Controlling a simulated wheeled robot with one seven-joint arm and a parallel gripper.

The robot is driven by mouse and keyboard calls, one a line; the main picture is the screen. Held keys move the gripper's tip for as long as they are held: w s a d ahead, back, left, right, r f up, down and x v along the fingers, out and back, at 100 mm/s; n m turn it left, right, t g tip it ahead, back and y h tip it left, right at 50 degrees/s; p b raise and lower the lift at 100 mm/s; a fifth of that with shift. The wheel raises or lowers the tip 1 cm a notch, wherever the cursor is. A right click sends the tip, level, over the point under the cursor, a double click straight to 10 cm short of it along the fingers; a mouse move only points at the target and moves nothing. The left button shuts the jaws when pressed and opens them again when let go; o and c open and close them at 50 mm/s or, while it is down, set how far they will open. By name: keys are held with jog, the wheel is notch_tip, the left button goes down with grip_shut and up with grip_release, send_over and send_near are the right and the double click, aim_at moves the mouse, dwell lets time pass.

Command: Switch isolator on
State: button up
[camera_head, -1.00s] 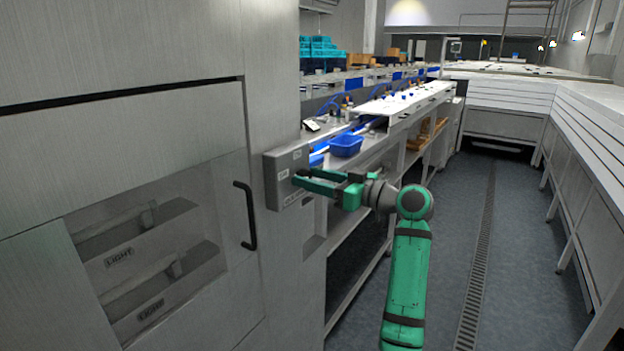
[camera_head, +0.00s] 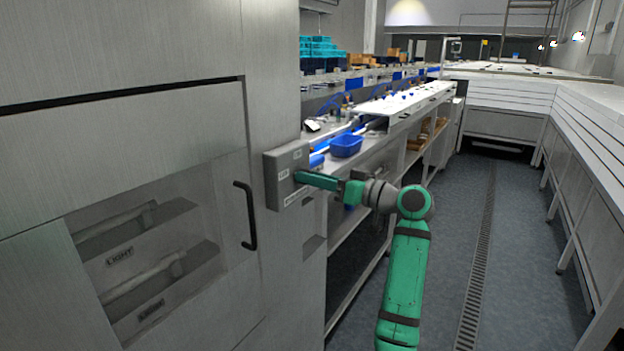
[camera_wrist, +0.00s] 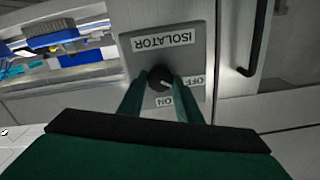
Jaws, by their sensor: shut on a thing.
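The isolator is a grey box (camera_head: 272,180) on the side of the steel cabinet. The wrist view shows its panel (camera_wrist: 204,52) with an upside-down ISOLATOR label (camera_wrist: 160,42), an OFF label (camera_wrist: 195,82) and an ON label (camera_wrist: 165,101). Its dark round knob (camera_wrist: 160,77) has a small pale mark on its lower right side, toward the area between OFF and ON. My gripper (camera_head: 306,178) is at the box front, its green fingers (camera_wrist: 158,88) shut on the knob from both sides. In the head view the fingers hide the knob.
A black door handle (camera_head: 246,215) stands out from the cabinet left of the box. A blue tray (camera_head: 346,146) sits on the bench behind my gripper. The floor aisle (camera_head: 455,225) to the right is clear.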

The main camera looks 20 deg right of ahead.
jog(key=m, duration=1)
jog(key=shift+d+f+m, duration=0.1)
jog(key=shift+f+m, duration=0.15)
jog(key=shift+m, duration=0.35)
jog(key=o, duration=1)
jog(key=shift+r, duration=0.1)
jog(key=shift+o, duration=0.2)
jog(key=v, duration=1.1)
jog(key=shift+w, duration=0.2)
